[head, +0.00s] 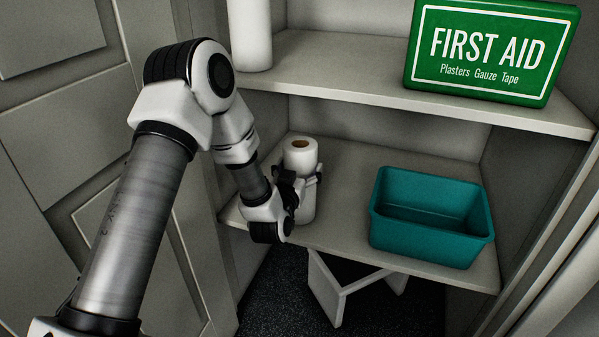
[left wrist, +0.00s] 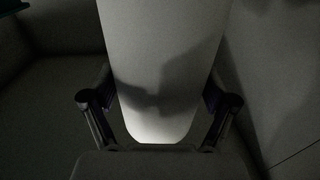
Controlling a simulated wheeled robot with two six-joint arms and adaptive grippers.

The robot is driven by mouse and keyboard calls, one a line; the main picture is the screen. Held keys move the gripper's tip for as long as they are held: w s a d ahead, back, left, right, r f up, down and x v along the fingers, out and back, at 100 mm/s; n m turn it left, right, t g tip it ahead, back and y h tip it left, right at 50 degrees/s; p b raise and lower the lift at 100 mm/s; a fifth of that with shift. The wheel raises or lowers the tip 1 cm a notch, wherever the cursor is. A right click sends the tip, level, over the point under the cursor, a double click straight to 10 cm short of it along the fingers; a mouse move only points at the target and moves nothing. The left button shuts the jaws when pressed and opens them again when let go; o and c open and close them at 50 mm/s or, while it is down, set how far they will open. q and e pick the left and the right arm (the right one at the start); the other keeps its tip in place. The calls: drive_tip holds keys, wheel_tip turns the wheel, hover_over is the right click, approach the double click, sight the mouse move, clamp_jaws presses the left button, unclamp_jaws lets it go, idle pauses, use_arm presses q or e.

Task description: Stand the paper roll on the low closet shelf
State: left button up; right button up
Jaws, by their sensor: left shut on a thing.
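The white paper roll (head: 301,158) with a brown core is upright at the left part of the low closet shelf (head: 358,172). My left gripper (head: 306,181) reaches in from the left and is shut around the roll's middle. In the left wrist view the roll (left wrist: 160,60) fills the centre, between the two fingers of the gripper (left wrist: 159,104). The roll's lower end shows below my gripper in the head view. I cannot tell for certain whether its base touches the shelf. My right gripper is not in view.
A teal bin (head: 430,243) stands on the low shelf to the right of the roll. The upper shelf (head: 350,75) holds a green first aid box (head: 490,52) and another white cylinder (head: 249,35). A panelled door (head: 60,110) is at the left. Bare shelf lies behind the roll.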

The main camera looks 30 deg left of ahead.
use_arm(q)
drive_tip(key=o, duration=1)
drive_tip(key=shift+s+r, duration=0.15)
drive_tip(key=p+v, duration=0.2)
drive_tip(key=v, duration=1)
drive_tip(key=s+d+f+m+g+h, duration=0.15)
drive_tip(key=s+d+f+g, duration=0.3)
drive_tip(key=f, duration=0.65)
drive_tip(key=s+d+f+m+g+h, duration=0.1)
drive_tip(key=s+d+f+g+h, duration=0.3)
drive_tip(key=f, duration=0.7)
drive_tip(key=s+d+f+g, duration=0.1)
drive_tip(key=s+f+g, duration=0.3)
drive_tip(key=s, duration=0.4)
drive_tip(key=s+d+f+g, duration=0.1)
drive_tip(key=s+f+g, duration=0.3)
drive_tip(key=s, duration=0.5)
drive_tip(key=shift+s+f+m+g, duration=0.2)
drive_tip(key=shift+f+m+g, duration=0.15)
drive_tip(key=shift+f+g, duration=0.1)
